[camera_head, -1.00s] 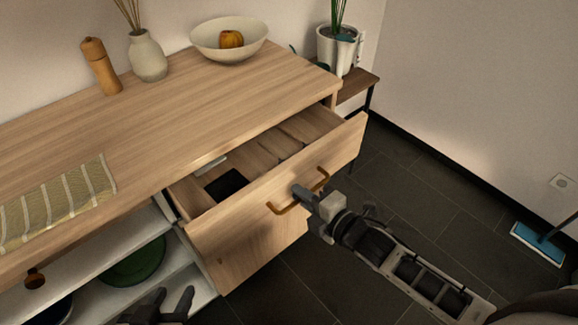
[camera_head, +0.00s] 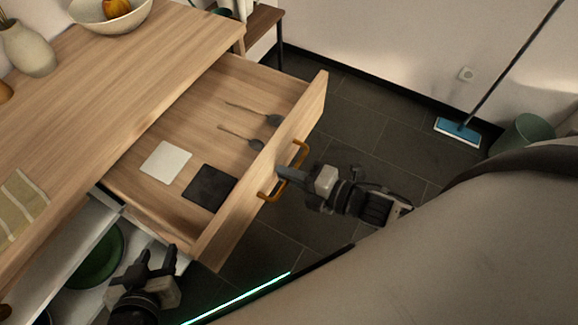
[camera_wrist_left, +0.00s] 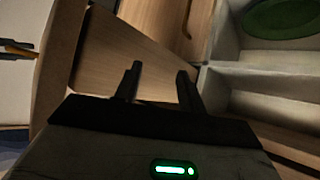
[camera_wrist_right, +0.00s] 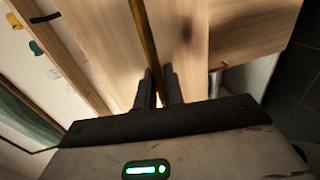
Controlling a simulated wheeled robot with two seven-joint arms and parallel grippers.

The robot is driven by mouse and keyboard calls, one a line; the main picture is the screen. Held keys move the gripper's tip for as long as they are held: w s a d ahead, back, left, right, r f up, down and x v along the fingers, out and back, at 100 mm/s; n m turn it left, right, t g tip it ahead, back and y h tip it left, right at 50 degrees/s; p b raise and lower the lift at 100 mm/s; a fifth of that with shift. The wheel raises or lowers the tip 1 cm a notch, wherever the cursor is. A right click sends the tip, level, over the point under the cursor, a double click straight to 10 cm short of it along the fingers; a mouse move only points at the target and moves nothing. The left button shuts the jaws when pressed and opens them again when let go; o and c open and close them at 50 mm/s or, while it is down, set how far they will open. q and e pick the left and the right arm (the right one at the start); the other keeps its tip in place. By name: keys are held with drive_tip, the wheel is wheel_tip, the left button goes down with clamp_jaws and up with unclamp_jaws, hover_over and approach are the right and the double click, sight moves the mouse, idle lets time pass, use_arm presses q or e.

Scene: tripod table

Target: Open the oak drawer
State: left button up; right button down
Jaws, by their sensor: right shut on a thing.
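The oak drawer (camera_head: 275,165) stands far out of the wooden cabinet (camera_head: 130,85). Its brass bar handle (camera_head: 302,153) is on the front panel. My right gripper (camera_head: 284,173) is shut on the handle; in the right wrist view the bar (camera_wrist_right: 146,45) runs between its fingers (camera_wrist_right: 159,85). My left gripper (camera_head: 158,262) is open and empty, below the drawer's left end, by the open shelves. In the left wrist view its fingers (camera_wrist_left: 158,82) are apart with nothing between them.
The drawer holds a white square (camera_head: 165,162), a dark square (camera_head: 209,187) and two spoon-like utensils (camera_head: 240,136). A bowl (camera_head: 112,14) and a vase (camera_head: 28,48) stand on top. A green plate (camera_head: 98,258) sits on a shelf. Dark floor lies to the right, with a blue mop (camera_head: 458,131).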

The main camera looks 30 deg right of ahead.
drive_tip(key=shift+d, duration=0.1)
drive_tip(key=c, duration=1.9)
unclamp_jaws()
drive_tip(key=v, duration=1.6)
